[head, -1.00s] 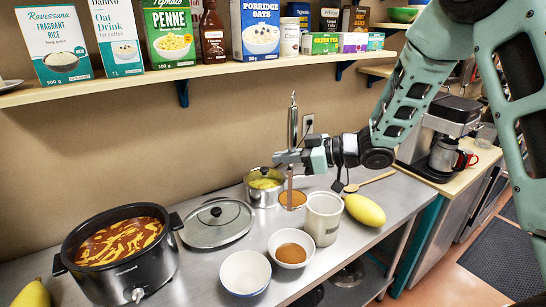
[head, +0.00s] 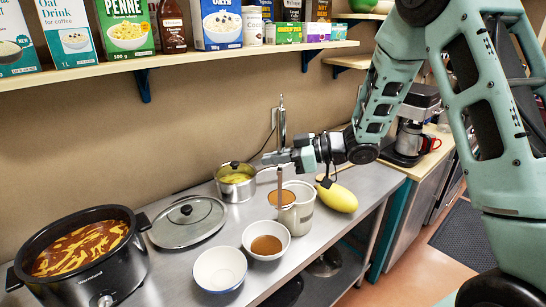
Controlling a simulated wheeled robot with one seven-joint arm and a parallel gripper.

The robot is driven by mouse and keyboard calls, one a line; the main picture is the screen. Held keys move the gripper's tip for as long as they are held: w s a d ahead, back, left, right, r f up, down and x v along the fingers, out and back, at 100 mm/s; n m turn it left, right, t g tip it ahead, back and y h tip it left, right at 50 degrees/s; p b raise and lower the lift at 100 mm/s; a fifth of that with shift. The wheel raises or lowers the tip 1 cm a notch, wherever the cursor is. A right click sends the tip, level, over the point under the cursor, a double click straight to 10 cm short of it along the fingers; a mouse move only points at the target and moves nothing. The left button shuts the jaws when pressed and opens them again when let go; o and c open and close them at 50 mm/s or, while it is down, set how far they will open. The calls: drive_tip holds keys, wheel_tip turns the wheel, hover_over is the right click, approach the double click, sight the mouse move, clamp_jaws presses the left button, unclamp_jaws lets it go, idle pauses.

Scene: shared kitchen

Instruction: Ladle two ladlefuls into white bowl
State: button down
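My gripper (head: 277,158) is shut on the upright handle of a ladle (head: 281,121). The ladle's bowl hangs low, with brown contents showing, and overlaps the cream crock (head: 298,222) in the picture; I cannot tell whether it is over the crock or in front of it. A white bowl (head: 267,251) holding brown liquid stands in front of the crock. An empty white bowl with a blue rim (head: 219,270) stands to its left. A black slow cooker (head: 120,268) full of reddish-brown soup with yellow streaks is at the left.
A glass lid (head: 187,222) lies beside the cooker. A steel pot (head: 236,190) with yellow contents stands behind. A yellow melon-like fruit (head: 338,197) and a dark utensil (head: 325,182) are right of the crock. A shelf of packages (head: 240,49) runs above. The coffee machine (head: 412,125) is farther right.

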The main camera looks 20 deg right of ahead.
drive_tip(key=shift+n+g+h, duration=0.3)
drive_tip(key=shift+n+h, duration=0.2)
drive_tip(key=shift+h, duration=0.4)
drive_tip(key=a+f+b, duration=0.2)
drive_tip(key=f, duration=0.3)
drive_tip(key=shift+a+f+b, duration=0.1)
drive_tip(key=shift+a+b, duration=0.3)
drive_tip(key=shift+a, duration=0.1)
drive_tip(key=a+f+n+h+b, duration=0.2)
drive_tip(key=a+f+h+b, duration=0.1)
drive_tip(key=a, duration=0.3)
drive_tip(key=shift+s+a+f+h, duration=0.2)
drive_tip(key=shift+s+f+h, duration=0.1)
drive_tip(key=shift+f+h, duration=0.5)
drive_tip(key=shift+f, duration=0.1)
